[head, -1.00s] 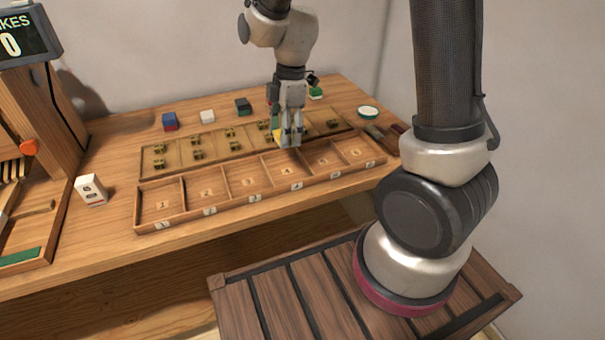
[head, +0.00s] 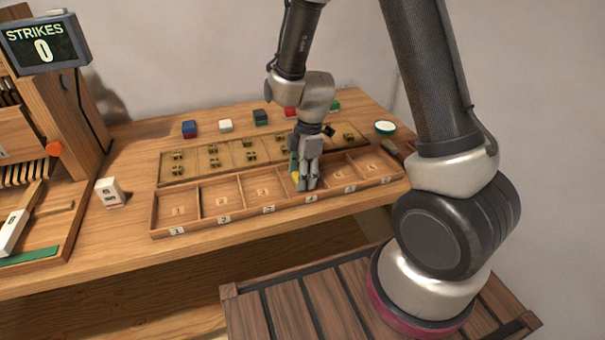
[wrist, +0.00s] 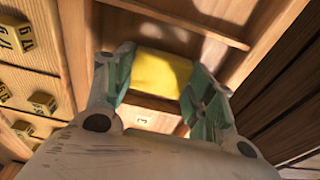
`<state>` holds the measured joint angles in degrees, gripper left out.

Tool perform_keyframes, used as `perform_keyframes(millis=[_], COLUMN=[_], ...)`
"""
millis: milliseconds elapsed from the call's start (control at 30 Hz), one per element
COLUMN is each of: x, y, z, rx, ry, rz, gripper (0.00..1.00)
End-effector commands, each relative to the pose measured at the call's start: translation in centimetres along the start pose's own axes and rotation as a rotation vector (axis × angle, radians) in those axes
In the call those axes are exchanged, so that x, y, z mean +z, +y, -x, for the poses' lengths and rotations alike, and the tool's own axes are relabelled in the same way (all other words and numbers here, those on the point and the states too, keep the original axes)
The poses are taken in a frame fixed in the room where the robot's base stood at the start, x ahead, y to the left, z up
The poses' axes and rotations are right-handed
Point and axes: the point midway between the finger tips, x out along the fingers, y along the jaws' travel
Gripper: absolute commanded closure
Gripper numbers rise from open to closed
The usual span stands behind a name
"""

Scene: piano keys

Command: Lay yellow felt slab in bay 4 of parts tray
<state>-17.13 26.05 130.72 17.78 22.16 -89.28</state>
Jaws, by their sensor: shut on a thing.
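My gripper (head: 309,185) is shut on the yellow felt slab (wrist: 162,74), which lies between its two fingers in the wrist view. In the head view a small yellow edge of the slab (head: 295,177) shows at the left of the fingers. The parts tray (head: 215,221) is a long wooden tray with numbered bays along the front of the bench. The gripper is at bay 4, low between its dividers, hiding most of that bay. I cannot tell whether the slab touches the bay floor. Bays 1, 2 and 3 (head: 265,193) look empty.
A wooden board (head: 230,158) with several small brass-coloured blocks lies behind the tray. Blue (head: 189,129), white (head: 226,125) and dark (head: 260,117) blocks stand at the back. A white box (head: 110,193) stands left of the tray. A strikes display (head: 42,45) reads 0.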

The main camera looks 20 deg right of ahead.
Motion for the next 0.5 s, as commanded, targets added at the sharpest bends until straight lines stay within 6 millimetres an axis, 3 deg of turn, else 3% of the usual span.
perform_keyframes(millis=[67,100,200,500], x=[0.03,0.04,0.03,0.02], y=[-0.01,0.0,0.01,0.01], z=[-0.22,-0.3,-0.25,-0.23], rx=[-0.001,0.0,0.0,0.0], ry=[0.0,0.0,0.0,0.0], rz=[0.0,0.0,0.0,0.0], gripper=[0.58,0.44,0.25,0.24])
